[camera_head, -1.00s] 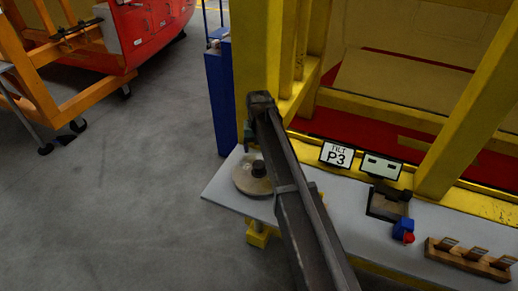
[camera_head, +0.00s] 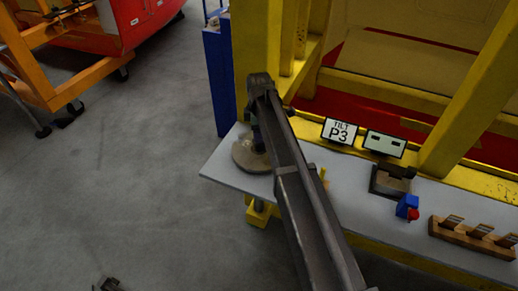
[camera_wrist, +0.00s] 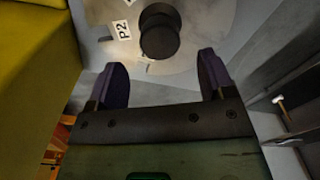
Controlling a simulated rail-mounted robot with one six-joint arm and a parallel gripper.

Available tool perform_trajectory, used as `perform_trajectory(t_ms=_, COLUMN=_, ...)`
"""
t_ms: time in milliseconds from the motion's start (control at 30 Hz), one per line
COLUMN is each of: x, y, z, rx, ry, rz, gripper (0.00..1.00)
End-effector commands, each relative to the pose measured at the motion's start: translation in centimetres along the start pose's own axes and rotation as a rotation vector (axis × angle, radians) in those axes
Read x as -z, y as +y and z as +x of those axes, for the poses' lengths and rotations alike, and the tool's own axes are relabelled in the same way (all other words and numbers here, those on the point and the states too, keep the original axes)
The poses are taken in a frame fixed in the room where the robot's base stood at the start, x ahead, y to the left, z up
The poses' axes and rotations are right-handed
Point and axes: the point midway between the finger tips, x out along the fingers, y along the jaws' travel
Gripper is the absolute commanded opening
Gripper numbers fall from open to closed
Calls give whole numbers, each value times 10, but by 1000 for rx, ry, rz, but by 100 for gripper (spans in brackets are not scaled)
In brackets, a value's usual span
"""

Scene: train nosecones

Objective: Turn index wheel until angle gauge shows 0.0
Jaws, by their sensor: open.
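The index wheel (camera_head: 247,158) is a flat beige disc at the left end of the grey bench, partly hidden behind my arm in the head view. In the wrist view the wheel (camera_wrist: 203,22) shows a round black knob (camera_wrist: 160,32) and a white label reading P2 (camera_wrist: 122,30). My gripper (camera_wrist: 162,75) is open and empty, its two dark purple fingers pointing towards the knob. The knob lies ahead of the gap between the fingers, apart from them. A small display (camera_head: 385,144) shows two dark dashes; I read no number on it.
Yellow frame posts (camera_head: 258,50) stand behind the bench (camera_head: 225,170). To the right are a dark box-like device (camera_head: 391,181), a blue block with a red button (camera_head: 408,208) and a wooden rack (camera_head: 471,238). The floor to the left is open.

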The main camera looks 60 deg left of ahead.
Motion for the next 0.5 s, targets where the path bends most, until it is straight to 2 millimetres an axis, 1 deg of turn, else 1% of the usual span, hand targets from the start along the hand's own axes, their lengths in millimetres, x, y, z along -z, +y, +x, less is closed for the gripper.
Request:
perform_trajectory(t_ms=33, x=0, y=0, z=26, rx=0, ry=0, rz=0, gripper=76)
perform_trajectory(t_ms=100, x=0, y=0, z=43, rx=0, ry=0, rz=-1, gripper=76)
perform_trajectory(t_ms=200, x=0, y=0, z=60, rx=0, ry=0, rz=-1, gripper=76)
perform_trajectory(t_ms=300, x=0, y=0, z=66, rx=0, ry=0, rz=-1, gripper=76)
perform_trajectory(t_ms=500, x=0, y=0, z=63, rx=0, ry=0, rz=-1, gripper=76)
